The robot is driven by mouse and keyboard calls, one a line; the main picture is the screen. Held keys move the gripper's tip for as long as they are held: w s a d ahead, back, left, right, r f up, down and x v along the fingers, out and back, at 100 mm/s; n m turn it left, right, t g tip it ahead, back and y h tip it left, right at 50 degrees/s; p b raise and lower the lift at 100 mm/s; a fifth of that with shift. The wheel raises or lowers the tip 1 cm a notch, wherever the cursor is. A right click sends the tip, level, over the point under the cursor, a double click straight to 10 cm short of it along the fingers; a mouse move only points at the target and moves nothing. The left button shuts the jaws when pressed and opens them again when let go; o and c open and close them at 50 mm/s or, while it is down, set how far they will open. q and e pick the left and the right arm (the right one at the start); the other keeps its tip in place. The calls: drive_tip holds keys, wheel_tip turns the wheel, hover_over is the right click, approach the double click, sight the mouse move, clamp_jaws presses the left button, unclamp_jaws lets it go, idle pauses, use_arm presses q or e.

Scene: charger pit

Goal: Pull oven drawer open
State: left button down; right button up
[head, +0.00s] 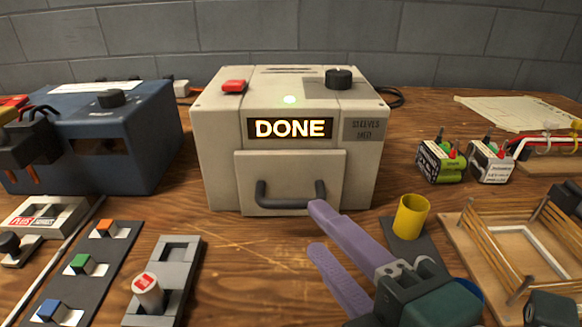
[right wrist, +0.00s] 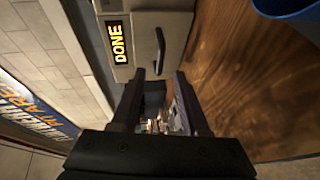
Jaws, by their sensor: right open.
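The oven (head: 220,130) is a beige box with a lit sign reading DONE, in the middle of the head view. Its drawer (head: 290,167) is a flat front panel low on the oven and looks shut. The dark bar handle (head: 285,204) runs across the drawer's lower part. It also shows in the right wrist view as a dark handle (right wrist: 160,50). My right gripper (head: 316,228), with purple fingers, is open and empty. Its fingertips are near the handle's right end in the head view; I cannot tell whether they touch it. My left gripper is not in view.
A blue box (head: 140,130) stands left of the oven. A yellow cup (head: 411,216) stands close right of my right gripper. A grey holder (head: 180,260) with a white and red cylinder (head: 148,290) lies in front. A fenced wooden tray (head: 480,270) is at the right.

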sight(294, 206)
drive_tip(key=b+x, duration=0.1)
drive_tip(key=x, duration=0.5)
drive_tip(key=shift+w+a+b, duration=0.1)
drive_tip(key=shift+w+b, duration=0.05)
drive_tip(key=shift+b, duration=0.15)
clamp_jaws()
idle(1.0)
